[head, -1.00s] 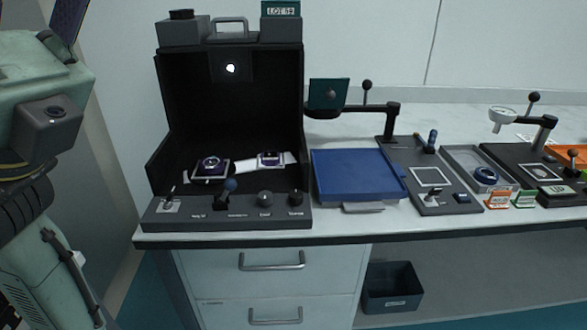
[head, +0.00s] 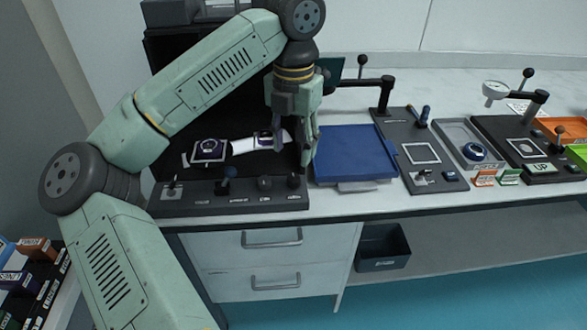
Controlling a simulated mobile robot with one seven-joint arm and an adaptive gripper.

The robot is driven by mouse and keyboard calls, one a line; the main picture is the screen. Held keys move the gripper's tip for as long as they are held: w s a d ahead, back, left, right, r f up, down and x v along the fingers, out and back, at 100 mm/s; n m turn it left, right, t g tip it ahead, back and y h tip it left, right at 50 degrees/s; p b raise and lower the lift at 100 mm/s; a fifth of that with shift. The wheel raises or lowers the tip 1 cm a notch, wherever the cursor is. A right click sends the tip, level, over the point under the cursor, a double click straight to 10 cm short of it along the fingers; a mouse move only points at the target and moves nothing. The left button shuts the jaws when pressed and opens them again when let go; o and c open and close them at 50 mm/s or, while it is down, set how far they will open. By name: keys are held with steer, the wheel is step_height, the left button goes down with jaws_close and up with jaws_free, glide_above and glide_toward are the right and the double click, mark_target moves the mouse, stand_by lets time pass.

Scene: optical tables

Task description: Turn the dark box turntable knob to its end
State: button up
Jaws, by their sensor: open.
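The dark box (head: 180,85) stands open at the left of the bench, partly hidden behind my arm. The panel labels are too small to read surely; the right-end knob looks like the turntable knob. My gripper (head: 293,150) points down, open and empty, just above and behind this knob. I see no contact between them.
A blue tray (head: 352,155) stands close to the right of my gripper.

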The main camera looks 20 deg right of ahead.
mark_target(294, 177)
step_height(294, 177, down, 8)
steer(key=shift+p, duration=0.7)
jaws_close()
